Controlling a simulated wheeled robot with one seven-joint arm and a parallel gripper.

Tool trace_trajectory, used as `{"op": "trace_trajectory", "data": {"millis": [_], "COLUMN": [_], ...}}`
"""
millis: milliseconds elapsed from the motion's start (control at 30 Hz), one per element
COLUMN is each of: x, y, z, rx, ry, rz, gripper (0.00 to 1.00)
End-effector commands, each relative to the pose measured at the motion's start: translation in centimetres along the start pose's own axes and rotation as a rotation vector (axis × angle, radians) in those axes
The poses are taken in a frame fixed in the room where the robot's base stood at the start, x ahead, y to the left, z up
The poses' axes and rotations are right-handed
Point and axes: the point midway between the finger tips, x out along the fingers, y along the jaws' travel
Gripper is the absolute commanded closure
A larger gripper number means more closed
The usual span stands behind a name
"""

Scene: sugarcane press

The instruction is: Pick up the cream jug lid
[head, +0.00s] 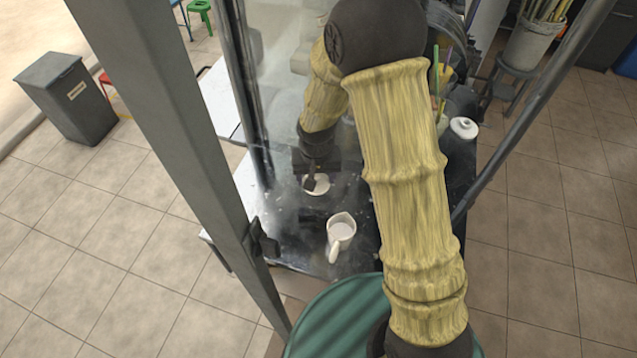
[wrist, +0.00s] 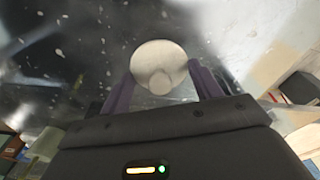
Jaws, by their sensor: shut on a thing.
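The cream jug lid is a round, off-white disc with a knob. It shows in the wrist view (wrist: 158,62) between the two purple fingers of my gripper (wrist: 160,82), which are shut on it. In the head view the lid (head: 318,185) is partly covered by the dark gripper (head: 311,180). I cannot tell from the pictures how far it is above the dark counter.
The dark counter (head: 290,225) is speckled, with a glass panel and post at its left. A white lidded pot (head: 463,129) and cups with straws stand at the right, beyond my arm. A green round top (head: 335,315) is in front. A grey slanted post (head: 180,150) crosses the left.

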Motion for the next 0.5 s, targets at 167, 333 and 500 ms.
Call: {"op": "trace_trajectory", "data": {"millis": [167,333,500], "x": [-3.2,-5.7,-6.8], "y": [0.0,0.0,0.0], "z": [-0.6,-0.8,-0.8], "rx": [0.002,0.001,0.0], "ry": [0.007,0.004,0.001], "rz": [-0.002,-0.001,0.0], "gripper": [0.58,0.59,0.59]}}
